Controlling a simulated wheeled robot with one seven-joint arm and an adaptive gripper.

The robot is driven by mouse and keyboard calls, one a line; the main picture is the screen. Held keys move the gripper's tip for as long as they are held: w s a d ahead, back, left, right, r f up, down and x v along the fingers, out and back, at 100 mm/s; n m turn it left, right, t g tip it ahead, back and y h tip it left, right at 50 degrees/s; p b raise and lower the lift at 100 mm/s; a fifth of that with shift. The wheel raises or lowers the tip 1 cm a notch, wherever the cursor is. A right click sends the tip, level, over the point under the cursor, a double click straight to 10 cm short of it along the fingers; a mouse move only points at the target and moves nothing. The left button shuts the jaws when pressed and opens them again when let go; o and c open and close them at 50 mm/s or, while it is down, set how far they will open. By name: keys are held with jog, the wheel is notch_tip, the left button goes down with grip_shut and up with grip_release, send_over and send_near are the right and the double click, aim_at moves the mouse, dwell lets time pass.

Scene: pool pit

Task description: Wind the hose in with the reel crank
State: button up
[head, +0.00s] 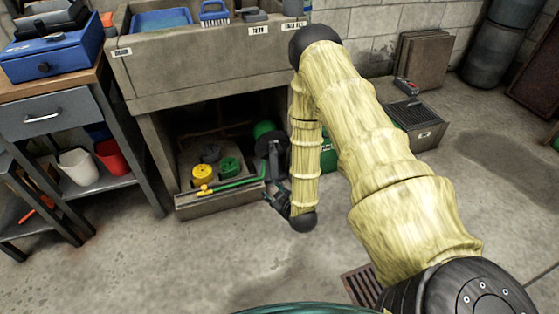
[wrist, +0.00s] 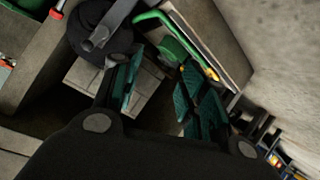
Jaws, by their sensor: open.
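The hose reel shows in the head view as a dark disc (head: 266,144) with a green round part behind it, under the sink. In the wrist view its black disc (wrist: 88,38) is at the upper left. A grey bar, apparently the crank (wrist: 112,24), crosses the disc; its handle is hard to make out. The green hose (head: 238,184) runs along the low ledge to a yellow end; it also shows in the wrist view (wrist: 156,17). My gripper (head: 277,192) is low in front of the reel. Its teal-padded fingers (wrist: 162,72) are apart and empty, with the crank beyond the left finger.
Yellow (head: 207,153) and green (head: 230,166) round parts lie under the concrete sink (head: 205,75). A workbench (head: 50,101) stands left. A green box (head: 328,157) is partly hidden behind my arm. The floor in front is mostly clear, with a drain grate (head: 360,285).

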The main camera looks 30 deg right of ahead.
aim_at(280, 149)
jog(key=w+d+r+n+t+h+b, duration=0.1)
jog(key=w+d+t+b, duration=0.15)
jog(key=d, duration=0.25)
jog(key=w+d+n+t+h+b, duration=0.1)
jog(key=w+d+t+b, duration=0.1)
jog(key=w+d+b, duration=0.3)
jog(key=shift+t, duration=0.25)
jog(key=shift+w+d+r+b, duration=0.1)
jog(key=shift+w+d+b, duration=0.4)
jog(key=shift+w, duration=1.15)
jog(key=shift+w+d+r+b, duration=0.1)
jog(key=shift+w+d+b, duration=0.2)
jog(key=shift+w+d, duration=0.9)
jog(key=shift+w+d+r+b, duration=0.15)
jog(key=shift+w+b, duration=0.25)
jog(key=shift+w, duration=1.7)
grip_shut()
